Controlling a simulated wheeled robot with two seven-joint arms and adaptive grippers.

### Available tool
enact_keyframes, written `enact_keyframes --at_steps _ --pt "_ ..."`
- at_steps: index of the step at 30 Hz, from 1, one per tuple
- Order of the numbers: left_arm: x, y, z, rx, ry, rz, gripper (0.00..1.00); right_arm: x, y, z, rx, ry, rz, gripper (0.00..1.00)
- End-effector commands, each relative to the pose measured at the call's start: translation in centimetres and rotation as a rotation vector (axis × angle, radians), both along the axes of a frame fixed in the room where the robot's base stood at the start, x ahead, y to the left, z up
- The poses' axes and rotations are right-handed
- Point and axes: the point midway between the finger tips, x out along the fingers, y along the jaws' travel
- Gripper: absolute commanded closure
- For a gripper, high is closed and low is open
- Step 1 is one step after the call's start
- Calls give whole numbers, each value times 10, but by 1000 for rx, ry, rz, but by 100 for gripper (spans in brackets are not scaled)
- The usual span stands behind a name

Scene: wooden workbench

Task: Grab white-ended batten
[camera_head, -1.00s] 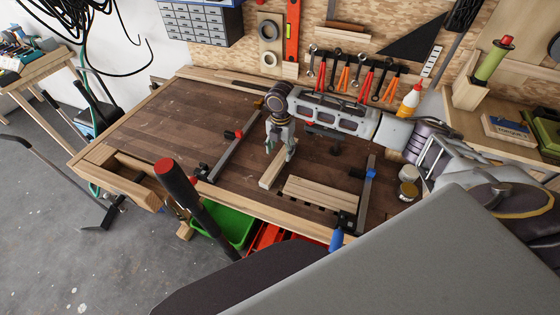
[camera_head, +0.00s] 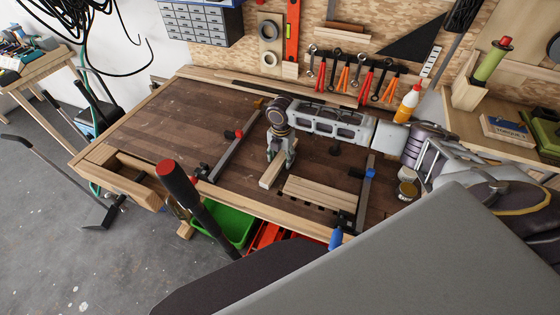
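A light wooden batten (camera_head: 271,173) lies on the dark workbench top, its near end toward the front edge. Whether that end is painted white is too small to tell. My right gripper (camera_head: 281,160) points down at the far part of this batten. Its fingers look spread, one to each side of the wood, and they hide part of it. I cannot tell whether they touch it. My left gripper is not in view.
Wider light boards (camera_head: 318,196) lie just to the right. A bar clamp (camera_head: 232,147) stands to the left and another clamp (camera_head: 366,190) to the right. A glue bottle (camera_head: 408,104) stands behind my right arm. The left of the bench is clear.

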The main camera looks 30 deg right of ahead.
Motion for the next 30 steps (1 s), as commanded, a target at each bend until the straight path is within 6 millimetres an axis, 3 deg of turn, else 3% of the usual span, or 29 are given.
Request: enact_keyframes --at_steps 2,10,22,30 --pt "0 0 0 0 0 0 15 0 0 0 0 0 0 58" --pt "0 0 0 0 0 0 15 0 0 0 0 0 0 92" --pt "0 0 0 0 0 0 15 1 0 5 0 -1 0 93" --pt "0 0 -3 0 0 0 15 1 -1 30 0 -4 0 93"
